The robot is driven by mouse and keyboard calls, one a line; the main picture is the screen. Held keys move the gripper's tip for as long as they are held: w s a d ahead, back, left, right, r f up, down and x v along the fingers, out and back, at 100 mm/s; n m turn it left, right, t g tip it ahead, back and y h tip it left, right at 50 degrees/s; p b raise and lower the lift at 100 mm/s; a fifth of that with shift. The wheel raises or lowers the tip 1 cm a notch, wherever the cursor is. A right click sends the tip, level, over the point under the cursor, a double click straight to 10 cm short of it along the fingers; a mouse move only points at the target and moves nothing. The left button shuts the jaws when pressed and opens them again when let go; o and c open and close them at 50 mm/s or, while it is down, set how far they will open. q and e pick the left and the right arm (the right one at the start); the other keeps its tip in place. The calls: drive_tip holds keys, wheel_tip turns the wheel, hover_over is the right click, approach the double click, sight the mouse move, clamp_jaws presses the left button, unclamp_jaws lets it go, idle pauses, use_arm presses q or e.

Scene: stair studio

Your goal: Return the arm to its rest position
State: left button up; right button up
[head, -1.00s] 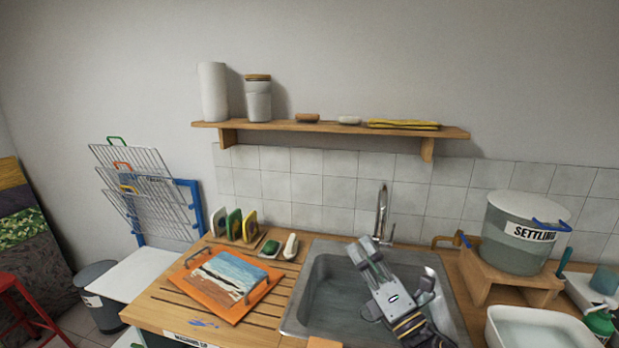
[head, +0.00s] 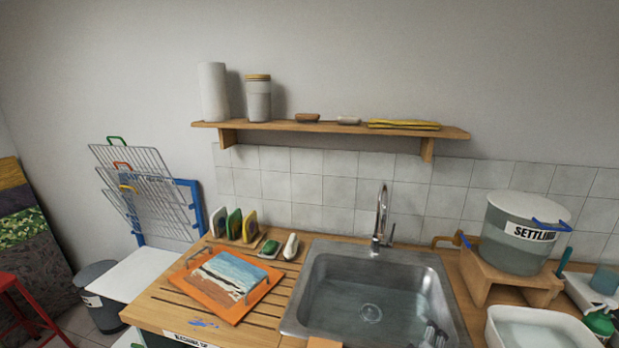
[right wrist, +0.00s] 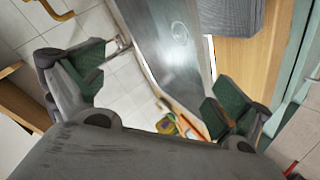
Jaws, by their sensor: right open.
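My right gripper (right wrist: 160,88) is open and empty in the right wrist view, its two dark green pads wide apart. In the head view only a small part of my right gripper (head: 432,337) shows, at the bottom edge over the front right of the sink (head: 292,318). The sink also shows between and beyond the fingers in the right wrist view (right wrist: 150,35). Its drain is visible and nothing is held above it. My left gripper is not in view.
A tap (head: 381,215) stands behind the sink. Left of it, an orange tray (head: 195,293) holds a painted picture. To the right are a bucket labelled SETTLING (head: 520,232) on a wooden stand (head: 482,282) and a white tub (head: 500,335). A shelf (head: 330,128) spans the wall.

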drive_tip(key=s+a+f+m+g+y, duration=0.1)
drive_tip(key=s+f+m+g, duration=0.25)
drive_tip(key=s+f, duration=0.35)
drive_tip(key=s+a+f+m+g+y, duration=0.1)
drive_tip(key=s+f+m+g, duration=0.3)
drive_tip(key=s, duration=0.5)
wheel_tip(320, 180, down, 33)
drive_tip(key=s+n+g, duration=0.1)
drive_tip(key=s+g, duration=0.1)
drive_tip(key=s, duration=0.1)
drive_tip(key=s+d+f, duration=0.2)
drive_tip(key=s+f, duration=0.8)
drive_tip(key=s, duration=0.1)
drive_tip(key=s+d+f+g, duration=0.1)
drive_tip(key=s+d+f, duration=0.1)
drive_tip(key=s+f, duration=0.8)
drive_tip(key=shift+s+d+f+h, duration=0.25)
drive_tip(key=shift+s+d+h, duration=0.05)
drive_tip(key=shift+s, duration=0.35)
drive_tip(key=shift+n+g, duration=0.25)
